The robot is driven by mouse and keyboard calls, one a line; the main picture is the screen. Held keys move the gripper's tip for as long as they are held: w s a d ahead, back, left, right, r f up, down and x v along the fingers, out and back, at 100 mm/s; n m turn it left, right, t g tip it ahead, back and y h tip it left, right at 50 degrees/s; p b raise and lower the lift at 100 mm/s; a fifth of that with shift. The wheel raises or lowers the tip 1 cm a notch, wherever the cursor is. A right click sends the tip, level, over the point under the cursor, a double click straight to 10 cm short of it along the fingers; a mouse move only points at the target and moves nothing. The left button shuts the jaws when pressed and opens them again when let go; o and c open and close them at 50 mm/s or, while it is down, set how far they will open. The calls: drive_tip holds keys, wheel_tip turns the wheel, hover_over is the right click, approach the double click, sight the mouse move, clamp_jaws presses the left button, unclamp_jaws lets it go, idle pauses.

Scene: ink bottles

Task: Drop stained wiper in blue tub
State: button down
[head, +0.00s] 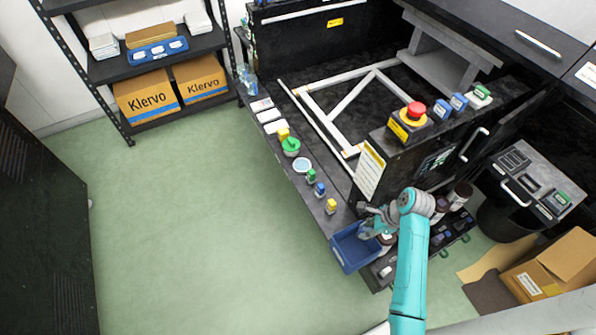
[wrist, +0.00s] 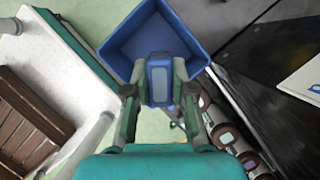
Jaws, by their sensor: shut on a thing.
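The blue tub (head: 349,247) sits at the front end of the bench's low ledge in the head view. In the wrist view the tub (wrist: 125,45) is open upward just beyond my fingertips, and the part of its inside that shows looks empty. My gripper (head: 368,228) is over the tub's right side in the head view. In the wrist view my gripper (wrist: 158,93) is shut on a blue thing (wrist: 158,80) with a pale grey face, which overlaps the tub's near edge in the picture. I cannot tell whether this is the stained wiper.
Small bottles with yellow, green and blue caps (head: 320,189) line the ledge left of the tub. Brown bottles (wrist: 223,137) stand right of my gripper. A red button box (head: 408,122) rises behind the arm. An open carton (head: 555,270) is at right. The green floor (head: 200,220) is clear.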

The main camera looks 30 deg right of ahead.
drive_tip(key=shift+f, duration=2.75)
drive_tip(key=c, duration=0.9)
unclamp_jaws()
drive_tip(key=v, duration=1.2)
